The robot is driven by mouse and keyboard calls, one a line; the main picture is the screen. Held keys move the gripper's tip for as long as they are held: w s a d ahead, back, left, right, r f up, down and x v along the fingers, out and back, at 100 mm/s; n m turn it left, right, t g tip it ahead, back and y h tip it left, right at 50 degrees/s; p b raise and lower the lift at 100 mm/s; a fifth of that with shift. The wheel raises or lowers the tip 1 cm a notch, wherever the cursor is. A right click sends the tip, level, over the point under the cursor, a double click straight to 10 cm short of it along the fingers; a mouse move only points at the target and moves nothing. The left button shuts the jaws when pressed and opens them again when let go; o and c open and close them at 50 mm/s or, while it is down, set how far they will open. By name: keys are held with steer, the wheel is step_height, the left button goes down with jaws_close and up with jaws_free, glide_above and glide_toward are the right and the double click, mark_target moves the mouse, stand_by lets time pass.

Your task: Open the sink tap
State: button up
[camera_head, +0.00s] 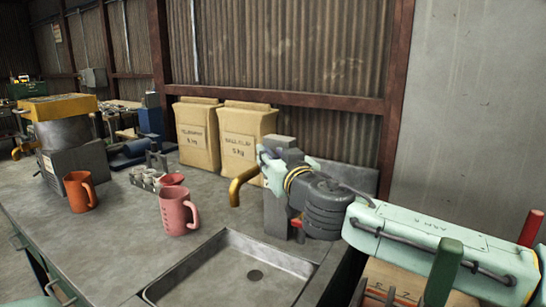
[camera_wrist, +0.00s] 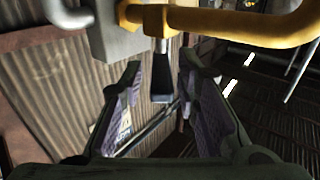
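The sink (camera_head: 185,284) is a grey metal basin set into the bench in the head view. The tap's curved yellow spout (camera_head: 240,186) stands behind it, beside a grey upright block. In the wrist view the yellow tap pipe (camera_wrist: 235,27) crosses the top. A dark, flat lever (camera_wrist: 158,75) on a bright metal stem hangs below the pipe. My gripper (camera_wrist: 159,66) is open, with one finger on each side of the lever. Contact with the lever cannot be made out. In the head view my arm hides the fingertips and lever.
A pink mug (camera_head: 178,212) stands left of the sink, with an orange mug (camera_head: 79,192) farther left. Two tan bags (camera_head: 248,140) stand against the back wall. The bench front is clear.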

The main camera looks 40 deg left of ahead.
mark_target(273, 154)
steer(key=shift+o, duration=0.2)
step_height(273, 154, up, 10)
stand_by(0.6)
steer(key=shift+r, duration=0.1)
